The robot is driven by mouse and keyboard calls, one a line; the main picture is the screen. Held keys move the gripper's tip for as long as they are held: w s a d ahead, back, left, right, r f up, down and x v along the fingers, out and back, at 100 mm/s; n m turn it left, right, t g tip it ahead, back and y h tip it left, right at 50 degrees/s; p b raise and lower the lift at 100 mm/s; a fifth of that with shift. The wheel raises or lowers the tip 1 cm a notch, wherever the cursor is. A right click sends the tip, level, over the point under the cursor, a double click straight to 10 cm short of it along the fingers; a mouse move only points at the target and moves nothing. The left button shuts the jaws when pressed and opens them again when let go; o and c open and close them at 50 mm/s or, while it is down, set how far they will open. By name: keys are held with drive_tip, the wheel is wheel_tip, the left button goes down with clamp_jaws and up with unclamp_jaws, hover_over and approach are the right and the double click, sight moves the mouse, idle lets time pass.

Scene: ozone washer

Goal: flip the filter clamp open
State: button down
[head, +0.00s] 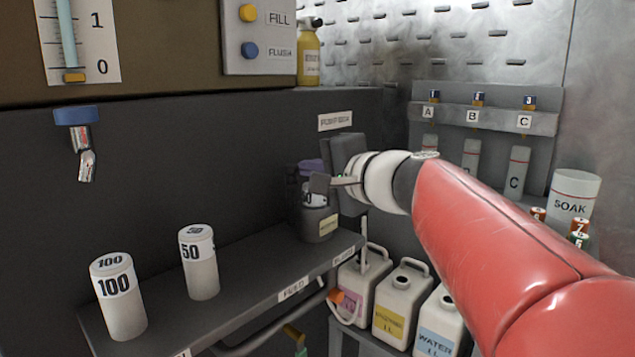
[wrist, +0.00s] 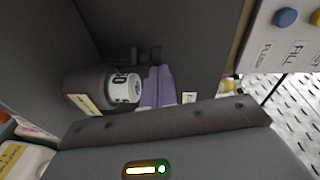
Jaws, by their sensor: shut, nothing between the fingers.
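The purple filter clamp (head: 309,167) is at the far end of the shelf, partly hidden behind my gripper in the head view. That cartridge sits in a dark grey holder (head: 318,224) with a yellow label, also seen in the wrist view (wrist: 87,88). My gripper (head: 322,184) is shut and empty, in front of the holder and close to the clamp. Whether it touches the clamp cannot be told.
White cylinders marked 100 (head: 118,300) and 50 (head: 199,265) stand on the grey shelf (head: 250,290). Jugs (head: 398,300) stand below at right. A dark wall panel (head: 180,160) rises behind the shelf. A SOAK canister (head: 573,195) is at far right.

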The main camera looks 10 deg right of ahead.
drive_tip(key=a+m+h, duration=0.1)
drive_tip(key=a+m+t+h, duration=0.1)
drive_tip(key=h, duration=0.1)
drive_tip(key=shift+s+a+h, duration=0.2)
drive_tip(key=shift+a+h, duration=0.1)
drive_tip(key=shift+a, duration=0.05)
drive_tip(key=shift+w+a, duration=0.2)
drive_tip(key=shift+a, duration=0.55)
drive_tip(key=shift+w+a, duration=0.2)
drive_tip(key=shift+a, duration=0.6)
drive_tip(key=shift+w+a, duration=0.2)
drive_tip(key=shift+a, duration=0.55)
